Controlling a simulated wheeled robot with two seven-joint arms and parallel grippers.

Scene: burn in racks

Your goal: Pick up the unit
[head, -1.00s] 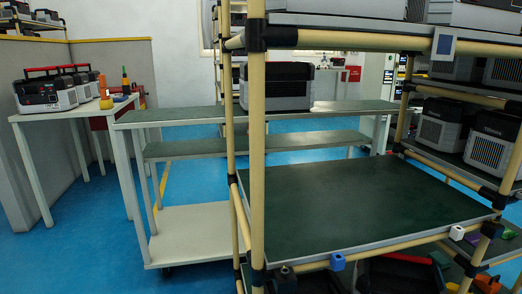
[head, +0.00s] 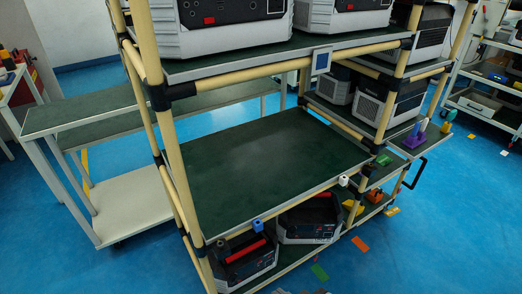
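Several grey and black units stand on a pipe rack, and I cannot tell which one the task means. On the upper shelf are a unit at the left (head: 222,32) and a unit at the right (head: 343,14). On the bottom shelf are a unit with a red handle (head: 245,262) and another dark-topped unit (head: 310,220). More units (head: 388,98) sit on the side rack at the right. The rack's middle shelf (head: 262,158) is empty.
Tan rack posts (head: 190,190) stand at the front. A grey-green bench (head: 85,112) is behind at the left. Small coloured items, including a purple holder (head: 414,138), are at the right. Coloured markers (head: 360,244) lie on the blue floor, which is open at the right.

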